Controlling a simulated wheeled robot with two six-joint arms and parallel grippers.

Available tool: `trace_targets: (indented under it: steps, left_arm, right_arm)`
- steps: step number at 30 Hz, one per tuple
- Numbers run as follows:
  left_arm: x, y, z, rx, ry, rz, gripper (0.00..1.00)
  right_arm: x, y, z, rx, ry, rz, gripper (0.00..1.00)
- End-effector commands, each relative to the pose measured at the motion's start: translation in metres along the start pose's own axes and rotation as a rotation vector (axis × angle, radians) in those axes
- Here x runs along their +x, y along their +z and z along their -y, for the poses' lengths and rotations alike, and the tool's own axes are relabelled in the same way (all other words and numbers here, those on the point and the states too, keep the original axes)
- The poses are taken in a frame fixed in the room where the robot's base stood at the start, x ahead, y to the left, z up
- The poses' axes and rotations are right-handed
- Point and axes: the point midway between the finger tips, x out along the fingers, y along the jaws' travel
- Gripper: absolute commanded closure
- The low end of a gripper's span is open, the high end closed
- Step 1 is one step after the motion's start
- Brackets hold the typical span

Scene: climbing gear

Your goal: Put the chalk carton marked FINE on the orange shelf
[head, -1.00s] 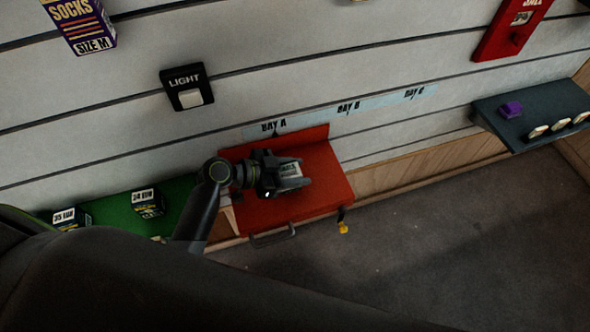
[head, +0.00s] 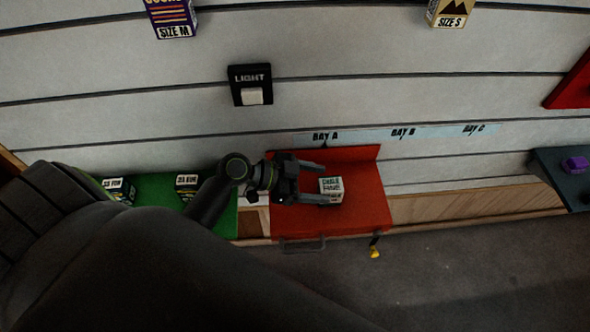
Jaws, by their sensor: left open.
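A small pale carton (head: 330,190) with dark print sits on the red-orange shelf (head: 362,212) under the BAY A label. Its top line seems to read CHALK; the lower word is too blurred to be sure of. My left gripper (head: 320,184) is open, just left of the carton, with its finger ends at the carton's left side, one above and one below it in the picture. I cannot tell whether they touch it. My right gripper is not in view.
A light switch (head: 251,86) is on the wall above. A handle (head: 304,246) and a yellow-tipped item (head: 375,252) hang at the shelf's front. A dark blue shelf (head: 566,182) stands right.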

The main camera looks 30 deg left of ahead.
Motion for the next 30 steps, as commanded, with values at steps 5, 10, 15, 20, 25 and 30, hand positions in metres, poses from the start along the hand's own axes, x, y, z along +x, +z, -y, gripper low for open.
trace_targets:
  steps: [5,10,15,20,25,30]
  left_arm:
    - [-0.032,0.002,0.0,0.002,0.001,0.004,0.35]
    - [-0.051,0.001,0.0,0.001,0.0,0.002,0.35]
    - [-0.06,0.0,0.0,0.001,0.001,0.0,0.35]
    - [-0.063,0.0,0.0,0.0,0.001,-0.001,0.35]
    - [-0.062,0.0,0.0,0.0,0.001,-0.001,0.35]
    - [-0.062,0.0,0.0,0.0,0.001,-0.001,0.35]
  right_arm:
    - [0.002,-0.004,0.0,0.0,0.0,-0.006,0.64]
    - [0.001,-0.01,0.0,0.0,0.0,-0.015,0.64]
    - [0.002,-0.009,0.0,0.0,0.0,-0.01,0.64]
    - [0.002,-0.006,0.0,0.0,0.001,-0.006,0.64]
    - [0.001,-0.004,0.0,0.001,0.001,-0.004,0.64]
    - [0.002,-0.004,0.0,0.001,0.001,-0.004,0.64]
